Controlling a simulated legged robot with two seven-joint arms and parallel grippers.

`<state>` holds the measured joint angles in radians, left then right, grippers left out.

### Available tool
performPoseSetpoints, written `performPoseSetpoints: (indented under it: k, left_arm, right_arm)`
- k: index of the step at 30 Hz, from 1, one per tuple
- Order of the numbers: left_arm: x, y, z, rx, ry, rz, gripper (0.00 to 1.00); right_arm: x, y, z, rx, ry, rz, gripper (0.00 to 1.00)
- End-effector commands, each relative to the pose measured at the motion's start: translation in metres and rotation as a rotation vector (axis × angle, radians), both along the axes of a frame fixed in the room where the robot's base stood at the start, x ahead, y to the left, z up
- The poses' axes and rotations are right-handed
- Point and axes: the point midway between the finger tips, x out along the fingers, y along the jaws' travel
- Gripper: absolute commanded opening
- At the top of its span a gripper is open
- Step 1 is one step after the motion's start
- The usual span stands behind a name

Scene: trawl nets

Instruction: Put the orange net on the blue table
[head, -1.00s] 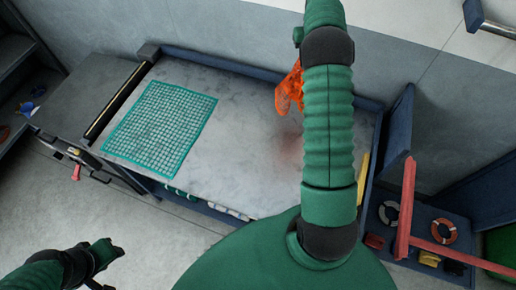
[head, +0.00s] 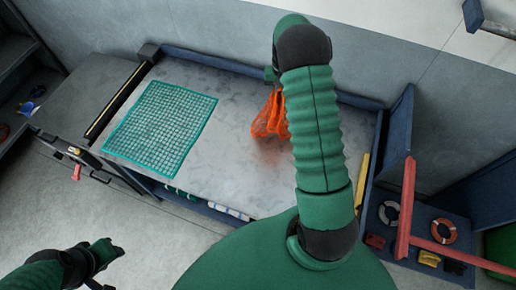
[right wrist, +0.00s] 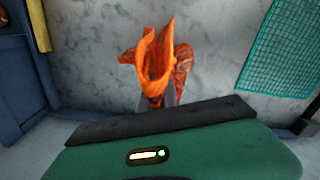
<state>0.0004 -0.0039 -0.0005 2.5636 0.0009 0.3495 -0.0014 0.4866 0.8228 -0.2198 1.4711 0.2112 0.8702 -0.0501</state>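The orange net (head: 271,115) hangs in a bunch over the grey top of the blue-rimmed table (head: 235,95), partly hidden behind my right arm. In the right wrist view the net (right wrist: 158,58) is gathered at my right gripper (right wrist: 162,100), which is shut on it; the fingers are mostly hidden by the wrist housing and the net. A reddish patch shows on the tabletop below the net. I cannot tell whether its lower end touches the table. My left gripper (head: 108,256) is at the lower left, away from the table; its opening is unclear.
A teal mesh mat (head: 160,128) lies flat on the table's left part. A yellow bar (head: 362,178) lies at the right edge. A red post and rail (head: 405,210) stand right of the table, near life rings (head: 443,231). The middle of the tabletop is clear.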

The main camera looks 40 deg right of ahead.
Motion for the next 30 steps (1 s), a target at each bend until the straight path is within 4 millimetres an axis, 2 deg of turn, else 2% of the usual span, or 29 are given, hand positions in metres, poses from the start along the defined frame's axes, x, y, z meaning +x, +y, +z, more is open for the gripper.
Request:
performPoseSetpoints:
  k: [30]
  left_arm:
    - [0.0, 0.0, 0.0, 0.0, 0.0, 0.0, 0.36]
  right_arm:
    - [0.022, 0.181, -0.166, 0.001, 0.002, 0.004, 0.0]
